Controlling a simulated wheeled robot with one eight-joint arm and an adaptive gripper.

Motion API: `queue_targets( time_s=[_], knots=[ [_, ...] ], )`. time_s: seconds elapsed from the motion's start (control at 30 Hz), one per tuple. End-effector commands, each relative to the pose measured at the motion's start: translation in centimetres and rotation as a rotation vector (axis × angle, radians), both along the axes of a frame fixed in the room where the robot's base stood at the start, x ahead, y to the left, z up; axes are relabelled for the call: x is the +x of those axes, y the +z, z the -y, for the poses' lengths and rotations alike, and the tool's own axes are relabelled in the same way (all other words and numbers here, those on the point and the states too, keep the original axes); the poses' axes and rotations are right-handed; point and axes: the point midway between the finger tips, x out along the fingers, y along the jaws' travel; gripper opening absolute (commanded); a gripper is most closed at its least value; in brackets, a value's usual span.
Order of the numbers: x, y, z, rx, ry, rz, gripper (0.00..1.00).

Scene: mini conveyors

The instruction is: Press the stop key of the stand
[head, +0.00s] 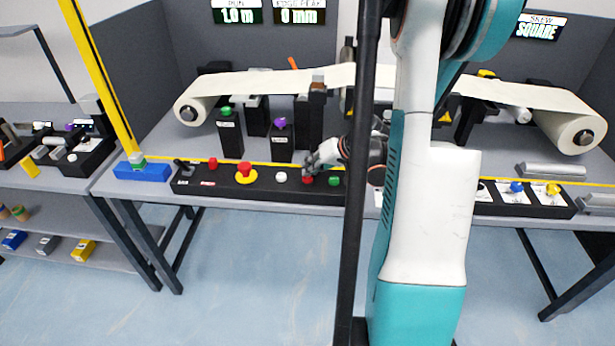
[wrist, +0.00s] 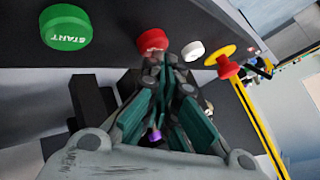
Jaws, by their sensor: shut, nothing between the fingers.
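The stand's dark key panel (head: 210,183) lies along the front edge of the bench. A flat red key (head: 307,180) sits on it between a white key and a green key; its label is hidden, and it also shows in the wrist view (wrist: 152,38). My gripper (head: 309,168) is shut and empty, with its fingertips right at the red key. In the wrist view the fingertips (wrist: 160,62) cover the lower part of that key. I cannot tell whether they touch it.
The green key (wrist: 65,27) reads START. The white key (head: 281,176) and a red mushroom button on a yellow disc (head: 246,173) are to the left. Black posts (head: 280,143) and a white web roll (head: 195,108) stand behind. A blue block (head: 142,171) is at the left end.

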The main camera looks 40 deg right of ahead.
Motion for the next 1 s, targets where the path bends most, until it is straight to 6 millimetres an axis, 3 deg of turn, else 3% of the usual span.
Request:
queue_targets(
  time_s=[0.2,0.63,1.0],
  knots=[
    [0.0,1.2,0.0,0.0,0.0,0.0,0.0],
    [0.0,1.6,0.0,0.0,0.0,0.0,0.0],
    [0.0,4.9,0.0,0.0,0.0,0.0,0.0]
  ],
)
